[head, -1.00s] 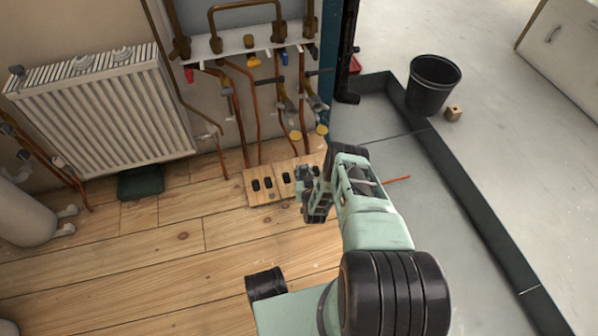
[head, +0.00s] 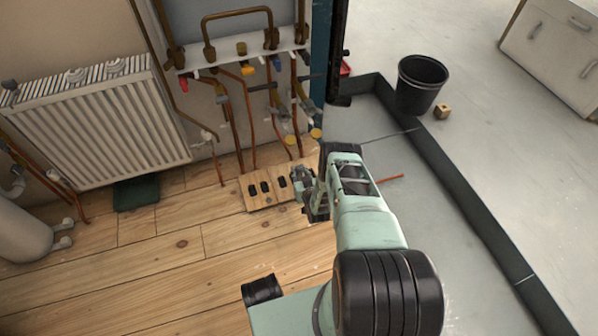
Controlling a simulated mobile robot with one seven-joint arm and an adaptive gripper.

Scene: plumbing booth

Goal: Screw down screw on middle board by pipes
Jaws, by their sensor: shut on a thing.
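Small light wooden boards (head: 262,189) with several dark oblong slots lie on the plank floor in front of the copper pipes (head: 246,125). My gripper (head: 300,182) is at the right end of these boards, low and close to them. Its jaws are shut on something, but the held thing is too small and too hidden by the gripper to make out. The screw cannot be made out in this view. My gripper and arm cover the right part of the boards. Whether the gripper touches the boards cannot be told.
A white radiator (head: 100,125) hangs on the left wall above a dark green item (head: 136,193). A dark curb (head: 452,185), a black bucket (head: 420,85) and a small wooden block (head: 442,112) are at right. The plank floor in front is clear.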

